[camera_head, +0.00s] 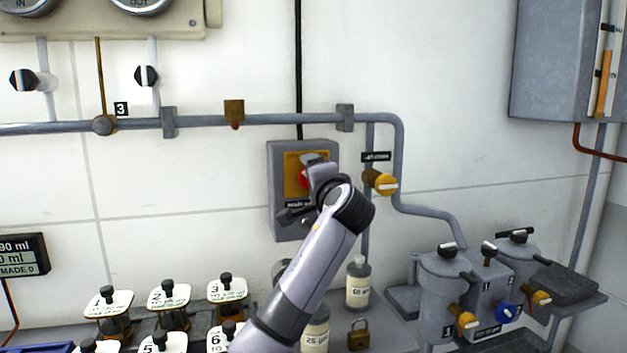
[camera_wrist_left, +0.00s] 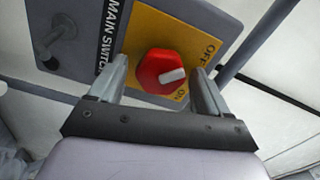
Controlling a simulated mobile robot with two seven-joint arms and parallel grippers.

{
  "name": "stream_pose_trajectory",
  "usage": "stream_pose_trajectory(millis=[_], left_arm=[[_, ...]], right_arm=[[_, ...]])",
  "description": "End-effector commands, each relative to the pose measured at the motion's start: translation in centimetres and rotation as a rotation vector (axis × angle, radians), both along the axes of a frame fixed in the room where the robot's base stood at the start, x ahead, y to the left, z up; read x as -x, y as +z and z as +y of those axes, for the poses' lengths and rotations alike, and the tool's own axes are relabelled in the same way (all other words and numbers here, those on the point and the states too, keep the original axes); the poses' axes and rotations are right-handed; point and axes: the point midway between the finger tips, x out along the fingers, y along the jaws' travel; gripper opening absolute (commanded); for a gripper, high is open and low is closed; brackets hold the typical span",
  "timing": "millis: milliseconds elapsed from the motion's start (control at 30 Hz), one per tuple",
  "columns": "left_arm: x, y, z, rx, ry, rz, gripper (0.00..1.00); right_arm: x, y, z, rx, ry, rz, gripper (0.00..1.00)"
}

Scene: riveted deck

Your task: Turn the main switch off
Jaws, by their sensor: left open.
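The main switch is a grey box (camera_head: 287,148) on the white wall with a yellow plate (camera_wrist_left: 150,25) marked OFF and ON. Its round red knob (camera_wrist_left: 158,68) has a white bar on its face, lying toward the plate's OFF/ON edge; I cannot tell its exact setting. In the head view only a sliver of the red knob (camera_head: 304,178) shows, the rest hidden by my left gripper (camera_head: 302,194). The left gripper is open, and in the wrist view its fingers (camera_wrist_left: 160,76) stand on either side of the knob, with gaps visible. My right gripper is not in view.
A grey pipe (camera_head: 265,119) runs above the box, with a yellow valve handle (camera_head: 380,182) close to its right. Below stand a bottle (camera_head: 358,284), a brass padlock (camera_head: 358,336) and several labelled jars (camera_head: 169,296). Grey tanks (camera_head: 440,290) stand at right.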

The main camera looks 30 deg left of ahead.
Motion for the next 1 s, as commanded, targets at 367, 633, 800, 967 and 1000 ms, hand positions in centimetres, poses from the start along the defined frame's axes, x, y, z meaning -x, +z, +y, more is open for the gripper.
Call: stream_pose_trajectory(millis=[367,633,800,967,1000], left_arm=[[3.2,-0.3,-3.9,0.001,-0.004,0.000,0.78],[4.5,-0.1,-5.4,0.001,-0.001,0.002,0.78],[4.5,-0.1,-5.4,0.001,-0.001,0.002,0.78],[4.5,-0.1,-5.4,0.001,-0.001,0.002,0.78],[4.5,-0.1,-5.4,0.001,-0.001,0.002,0.78]], right_arm=[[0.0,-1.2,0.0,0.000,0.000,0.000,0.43],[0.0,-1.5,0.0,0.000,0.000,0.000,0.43],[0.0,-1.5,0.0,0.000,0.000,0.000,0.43],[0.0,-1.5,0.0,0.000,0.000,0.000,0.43],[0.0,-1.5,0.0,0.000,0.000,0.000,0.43]])
